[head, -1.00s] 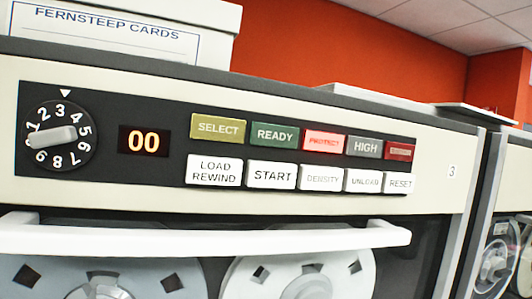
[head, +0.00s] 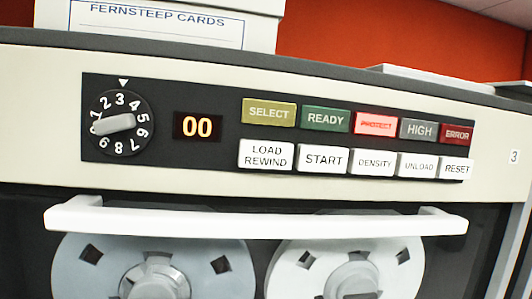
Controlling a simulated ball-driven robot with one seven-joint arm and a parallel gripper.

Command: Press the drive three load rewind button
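The white LOAD REWIND button (head: 266,156) is at the left end of the lower row on a black control panel (head: 206,158). It sits below the olive SELECT indicator (head: 269,112) and left of the white START button (head: 323,159). The drive has a small 3 label (head: 514,156) at the right. The red PROTECT indicator (head: 376,123) looks lit. The display (head: 197,126) reads 00. My gripper is not in view, and nothing covers the button.
A numbered rotary dial (head: 119,123) is at the panel's left. A white handle bar (head: 255,221) stands out below the panel, in front of two tape reels (head: 153,270) (head: 350,262). A FERNSTEEP CARDS box (head: 160,22) sits on top of the drive.

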